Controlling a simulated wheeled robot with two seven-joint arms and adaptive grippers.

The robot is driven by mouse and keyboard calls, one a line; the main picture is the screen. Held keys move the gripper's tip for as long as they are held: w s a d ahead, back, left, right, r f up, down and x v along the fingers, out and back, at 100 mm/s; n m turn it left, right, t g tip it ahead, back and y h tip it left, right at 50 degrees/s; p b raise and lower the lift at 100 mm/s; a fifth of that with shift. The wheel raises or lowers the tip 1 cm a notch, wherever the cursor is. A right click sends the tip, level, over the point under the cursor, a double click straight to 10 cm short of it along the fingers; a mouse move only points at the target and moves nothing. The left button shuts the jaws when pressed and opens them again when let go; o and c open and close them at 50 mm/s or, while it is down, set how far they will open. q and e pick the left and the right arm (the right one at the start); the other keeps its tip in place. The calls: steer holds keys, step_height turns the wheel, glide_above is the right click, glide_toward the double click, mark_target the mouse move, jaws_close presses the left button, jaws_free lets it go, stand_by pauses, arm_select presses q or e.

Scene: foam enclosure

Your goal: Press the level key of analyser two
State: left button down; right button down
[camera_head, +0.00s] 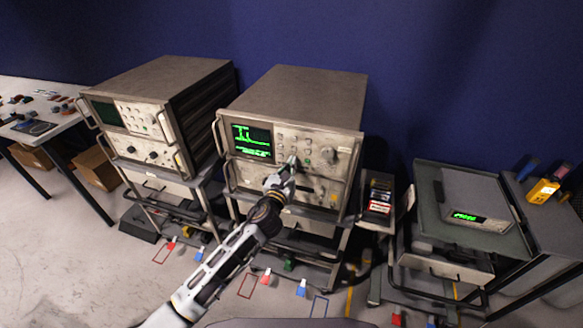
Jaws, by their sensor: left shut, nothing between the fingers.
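Two analysers stand side by side on carts. The right analyser (305,95) has a lit green trace on its screen (252,140) and rows of small keys (286,139) beside it. The left analyser (160,85) has a dark screen. No label is readable, so I cannot tell by print which is analyser two or which key is the level key. My left gripper (292,162) is shut and empty, in front of the right analyser's panel, just below the keys. Its tip hides part of the panel; contact cannot be told. My right gripper is not in view.
A bench with a device showing a green display (478,217) stands at the right, with a yellow meter (543,191) beyond it. A white table (60,122) with small parts is at the far left. Coloured blocks and floor outlines lie below the carts.

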arm_select(q)
steer(key=v, duration=0.8)
steer(key=shift+f, duration=0.1)
stand_by(1.1)
